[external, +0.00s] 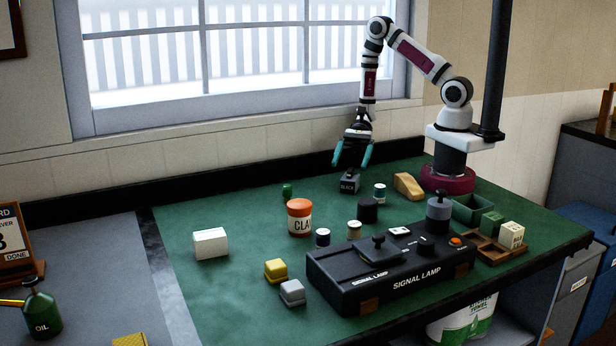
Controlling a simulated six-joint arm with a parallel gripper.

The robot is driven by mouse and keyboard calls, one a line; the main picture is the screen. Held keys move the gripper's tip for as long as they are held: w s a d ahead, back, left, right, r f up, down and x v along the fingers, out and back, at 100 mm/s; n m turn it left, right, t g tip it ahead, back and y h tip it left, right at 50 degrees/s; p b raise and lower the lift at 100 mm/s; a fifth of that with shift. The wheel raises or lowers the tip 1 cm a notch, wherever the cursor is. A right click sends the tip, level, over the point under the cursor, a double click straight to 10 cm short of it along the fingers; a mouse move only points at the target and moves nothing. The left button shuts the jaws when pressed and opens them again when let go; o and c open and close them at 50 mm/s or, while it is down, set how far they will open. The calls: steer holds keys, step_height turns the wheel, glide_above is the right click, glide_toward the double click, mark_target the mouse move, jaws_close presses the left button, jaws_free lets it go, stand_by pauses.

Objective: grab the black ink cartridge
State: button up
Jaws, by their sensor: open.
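The black ink cartridge (349,184) is a small dark block with pale lettering that seems to read "BLACK". It stands on the green mat (230,285) toward the back of the bench. The gripper is open. From this view I cannot tell whether the fingers touch the cartridge or how far they reach down its sides.
An orange-lidded clay jar (300,218) stands front left. The signal lamp box (390,268) fills the front. The mat left of the cartridge is mostly clear.

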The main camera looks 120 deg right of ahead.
mark_target(347, 186)
step_height(347, 186, down, 5)
steer(key=shift+r, duration=0.1)
steer(key=x, duration=0.2)
steer(key=shift+w+a+f, duration=0.15)
steer(key=shift+a+f, duration=0.05)
steer(key=shift+f, duration=0.15)
steer(key=shift+w+a+f, duration=0.1)
steer(key=shift+w+a, duration=0.1)
steer(key=c, duration=1.5)
